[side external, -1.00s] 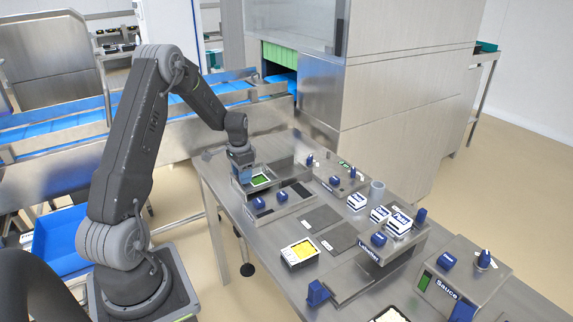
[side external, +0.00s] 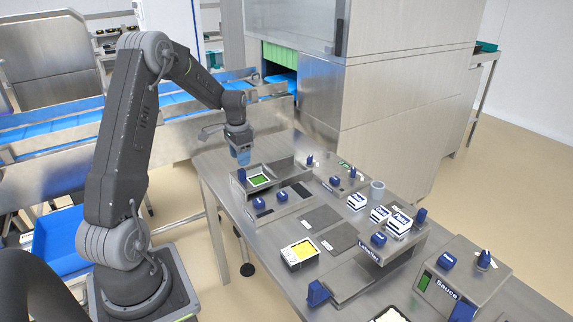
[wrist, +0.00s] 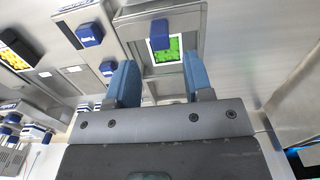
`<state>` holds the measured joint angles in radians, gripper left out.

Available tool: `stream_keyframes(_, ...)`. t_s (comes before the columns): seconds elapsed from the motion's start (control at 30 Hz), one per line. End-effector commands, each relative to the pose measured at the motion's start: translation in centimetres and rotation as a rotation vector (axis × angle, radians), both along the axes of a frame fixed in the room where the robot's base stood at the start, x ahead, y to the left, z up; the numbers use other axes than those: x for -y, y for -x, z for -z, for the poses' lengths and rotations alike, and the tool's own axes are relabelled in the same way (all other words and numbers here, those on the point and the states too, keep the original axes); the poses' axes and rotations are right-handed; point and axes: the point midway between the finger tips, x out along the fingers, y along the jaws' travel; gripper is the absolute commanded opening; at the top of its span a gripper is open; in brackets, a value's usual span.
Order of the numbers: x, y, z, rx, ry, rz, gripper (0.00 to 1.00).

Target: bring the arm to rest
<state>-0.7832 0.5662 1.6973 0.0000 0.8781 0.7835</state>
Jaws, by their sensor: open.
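My gripper (side external: 241,157) is open and empty. It hangs above the back left end of the steel table, over the sealer station (side external: 240,185) and apart from it. A tray with green contents (side external: 260,180) sits in the sealer station. In the wrist view, the two blue fingers of my gripper (wrist: 160,85) stand apart with nothing between them. The green tray (wrist: 176,50) shows just beyond them, partly covered by a blue knob (wrist: 160,34).
A tray with yellow contents (side external: 300,252) lies on the table (side external: 262,238). The labeller (side external: 365,262), the sauce station (side external: 455,275) and several white labelled boxes (side external: 380,214) stand to the right. A blue conveyor (side external: 170,100) runs behind. The air around my gripper is free.

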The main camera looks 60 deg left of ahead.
Motion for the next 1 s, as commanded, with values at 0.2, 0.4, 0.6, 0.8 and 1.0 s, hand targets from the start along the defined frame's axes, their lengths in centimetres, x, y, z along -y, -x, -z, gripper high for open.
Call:
stream_keyframes(0.2, 2.2, -0.6, -2.2, 0.022, -0.020, 0.006, 0.47)
stream_keyframes(0.4, 10.4, -0.8, -8.8, 0.105, -0.071, 0.011, 0.47)
stream_keyframes(0.6, 19.5, 1.9, -14.1, 0.215, -0.095, 0.011, 0.47)
stream_keyframes(0.8, 27.0, 7.0, -17.0, 0.333, -0.083, 0.011, 0.47)
stream_keyframes(1.0, 31.8, 12.4, -17.6, 0.436, -0.040, 0.008, 0.47)
